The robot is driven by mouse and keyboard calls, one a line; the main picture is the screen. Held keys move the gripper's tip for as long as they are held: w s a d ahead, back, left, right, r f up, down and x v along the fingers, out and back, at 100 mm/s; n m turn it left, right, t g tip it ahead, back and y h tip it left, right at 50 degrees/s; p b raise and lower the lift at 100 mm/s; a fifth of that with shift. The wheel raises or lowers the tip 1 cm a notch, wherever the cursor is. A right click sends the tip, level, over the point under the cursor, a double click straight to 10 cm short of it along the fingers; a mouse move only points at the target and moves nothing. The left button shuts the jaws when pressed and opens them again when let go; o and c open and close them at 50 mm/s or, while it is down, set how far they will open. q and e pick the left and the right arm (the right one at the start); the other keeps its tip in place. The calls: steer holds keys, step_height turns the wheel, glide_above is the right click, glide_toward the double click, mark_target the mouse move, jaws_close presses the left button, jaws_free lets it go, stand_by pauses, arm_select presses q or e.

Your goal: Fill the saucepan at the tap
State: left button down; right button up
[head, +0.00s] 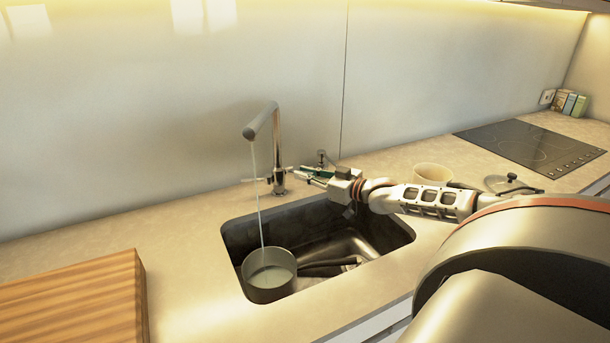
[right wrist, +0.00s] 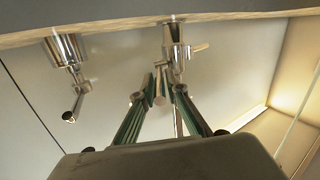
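The grey saucepan (head: 269,276) stands in the left part of the sink, with a dark handle stretching to the right. A thin stream runs from the spout of the tap (head: 277,150) into it. The water level inside is hard to read. My right gripper (head: 306,173) is beside the tap, at the level of its lever. In the right wrist view the tap (right wrist: 175,45) is upside down, and a metal rod, apparently its lever, shows between my right fingers (right wrist: 164,85). They look apart, with a gap to one side of the rod. My left gripper is out of view.
The sink (head: 385,243) is set into the beige counter. A wooden board (head: 75,300) lies at left. A soap dispenser (head: 321,158) stands behind my right gripper. A pale bowl (head: 433,173), a lid (head: 512,184) and the hob (head: 530,146) are at right.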

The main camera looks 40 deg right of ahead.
steer(key=shift+o, duration=0.6)
steer(key=shift+s+d, duration=0.2)
steer(key=shift+s, duration=0.8)
steer(key=s+d, duration=0.1)
steer(key=s, duration=0.9)
steer(key=shift+d+r, duration=0.3)
steer(key=shift+r, duration=0.15)
steer(key=shift+w, duration=0.1)
stand_by(4.8)
